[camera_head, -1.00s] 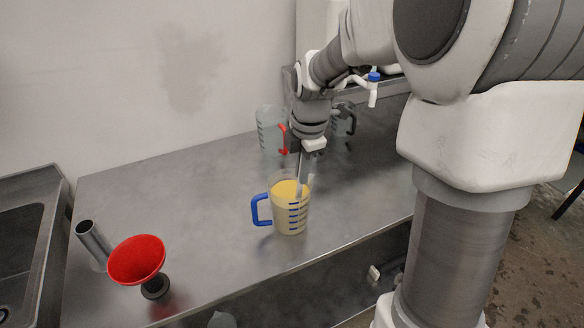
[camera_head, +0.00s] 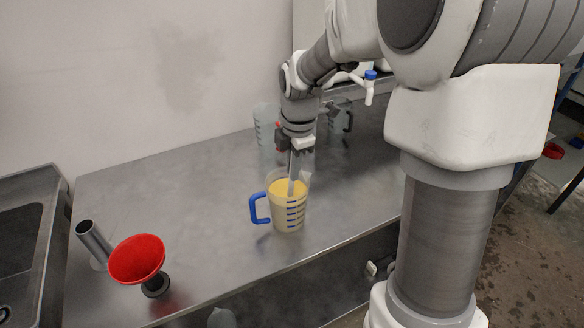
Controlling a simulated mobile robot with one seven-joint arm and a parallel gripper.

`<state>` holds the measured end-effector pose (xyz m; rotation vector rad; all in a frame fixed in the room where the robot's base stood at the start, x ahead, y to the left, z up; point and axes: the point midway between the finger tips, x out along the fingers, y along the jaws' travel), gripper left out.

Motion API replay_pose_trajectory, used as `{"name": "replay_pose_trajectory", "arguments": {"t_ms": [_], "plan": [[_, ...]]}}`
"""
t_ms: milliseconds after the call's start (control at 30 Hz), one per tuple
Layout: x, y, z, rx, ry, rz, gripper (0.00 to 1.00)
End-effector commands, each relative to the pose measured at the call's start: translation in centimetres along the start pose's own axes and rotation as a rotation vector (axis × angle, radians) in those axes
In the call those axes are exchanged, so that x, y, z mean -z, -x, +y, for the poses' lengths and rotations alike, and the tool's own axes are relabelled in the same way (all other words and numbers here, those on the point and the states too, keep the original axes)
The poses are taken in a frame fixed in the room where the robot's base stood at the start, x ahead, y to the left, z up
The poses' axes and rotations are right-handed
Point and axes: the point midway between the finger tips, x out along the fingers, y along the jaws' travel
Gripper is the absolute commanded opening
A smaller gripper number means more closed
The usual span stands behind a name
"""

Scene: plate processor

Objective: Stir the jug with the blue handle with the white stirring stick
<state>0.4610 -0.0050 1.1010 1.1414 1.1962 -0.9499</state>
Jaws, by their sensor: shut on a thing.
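The jug with the blue handle (camera_head: 287,212) stands upright on the steel counter, its handle to the left. It holds a yellow content with blue marks on its wall. My gripper (camera_head: 297,150) is above the jug, pointing down and shut on the white stirring stick (camera_head: 292,181). The stick reaches down inside the jug, and its lower end is hidden by the content and the wall.
A jug with a red handle (camera_head: 264,125) and a dark-handled jug (camera_head: 340,120) stand behind. A red funnel (camera_head: 137,259) and a metal tube (camera_head: 92,238) are at the left front, near a sink (camera_head: 18,250). The counter (camera_head: 185,200) between funnel and jug is clear.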

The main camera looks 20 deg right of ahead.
Motion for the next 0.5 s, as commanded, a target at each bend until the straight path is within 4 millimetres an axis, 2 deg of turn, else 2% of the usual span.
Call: {"name": "replay_pose_trajectory", "arguments": {"t_ms": [367,500], "plan": [[0.01,-0.08,0.34,0.000,0.000,0.000,0.00],[0.00,0.48,0.38,0.000,-0.001,0.000,0.00]]}}
